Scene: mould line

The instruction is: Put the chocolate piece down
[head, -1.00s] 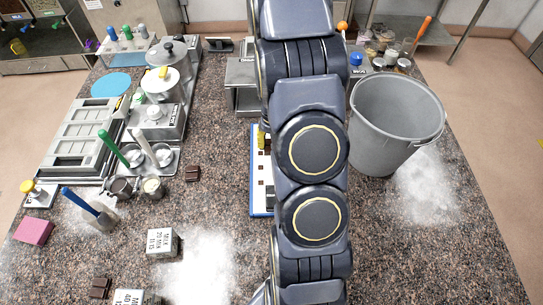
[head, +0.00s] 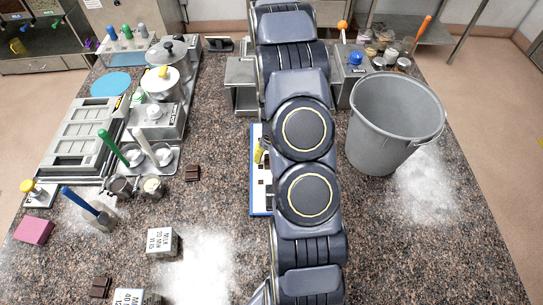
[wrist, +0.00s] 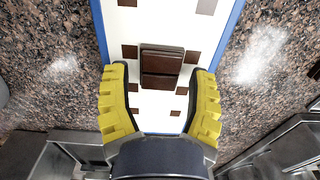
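My gripper (wrist: 158,72) has yellow ribbed fingers, spread apart, in the wrist view. A dark brown chocolate piece (wrist: 161,66) with two segments lies between and just beyond the fingertips, with a clear gap on each side. It appears to rest on a white board (wrist: 122,25) with blue edges and scattered brown squares. In the head view, a strip of the board (head: 259,207) shows beside my arm. One yellow finger (head: 260,152) shows there too; my arm hides the rest of the gripper and the piece.
A grey bucket (head: 392,125) stands right of my arm. Labelled blocks (head: 163,242) stand front left. White powder patches mark the counter.

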